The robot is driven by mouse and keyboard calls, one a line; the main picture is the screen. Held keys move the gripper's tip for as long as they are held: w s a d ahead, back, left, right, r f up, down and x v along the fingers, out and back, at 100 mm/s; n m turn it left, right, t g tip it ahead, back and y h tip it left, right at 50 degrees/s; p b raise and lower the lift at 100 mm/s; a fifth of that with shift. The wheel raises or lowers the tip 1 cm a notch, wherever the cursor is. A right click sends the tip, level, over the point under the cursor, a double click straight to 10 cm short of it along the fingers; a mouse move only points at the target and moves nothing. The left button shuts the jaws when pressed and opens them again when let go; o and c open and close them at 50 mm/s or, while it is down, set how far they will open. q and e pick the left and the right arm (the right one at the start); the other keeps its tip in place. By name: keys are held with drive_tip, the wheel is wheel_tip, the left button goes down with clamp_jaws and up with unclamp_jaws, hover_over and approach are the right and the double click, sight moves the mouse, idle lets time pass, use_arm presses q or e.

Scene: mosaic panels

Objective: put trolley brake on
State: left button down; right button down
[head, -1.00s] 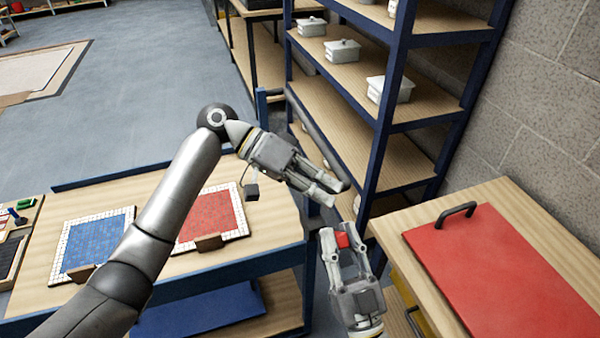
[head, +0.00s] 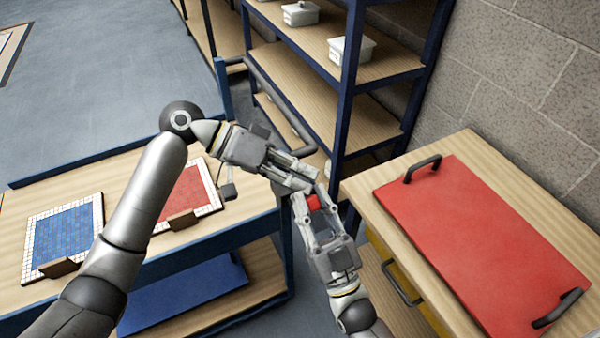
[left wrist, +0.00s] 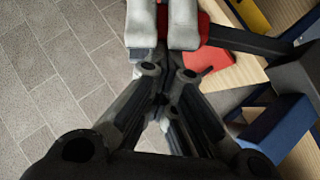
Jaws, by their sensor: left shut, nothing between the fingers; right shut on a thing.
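The trolley is a blue-framed cart with a wooden top (head: 110,180) at the left of the head view. Its dark handle bar (head: 279,105) rises at its far right end. My left gripper (head: 308,180) is shut and empty, just right of the trolley's right end. Its two pale fingers (left wrist: 162,28) are together in the left wrist view. My right gripper (head: 311,197) points up the picture, close below the left fingertips. It is shut on a small red piece (head: 313,202). I cannot tell if the grippers touch. I cannot make out the trolley brake.
Panels in blue (head: 65,235) and red (head: 190,196) lie on the trolley. A wooden cabinet (head: 362,187) at the right carries a red board (head: 480,245) with black handles. A blue-framed shelf unit (head: 350,90) stands behind. Between trolley and cabinet the gap is narrow.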

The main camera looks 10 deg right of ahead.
use_arm(q)
drive_tip(key=shift+s+d+f+g, duration=0.15)
drive_tip(key=shift+s+f+g, duration=0.15)
drive_tip(key=shift+s+f, duration=0.3)
use_arm(e)
drive_tip(key=shift+w, duration=0.1)
use_arm(q)
drive_tip(key=shift+r, duration=0.1)
use_arm(e)
drive_tip(key=c, duration=1.2)
unclamp_jaws()
drive_tip(key=shift+w+r, duration=0.1)
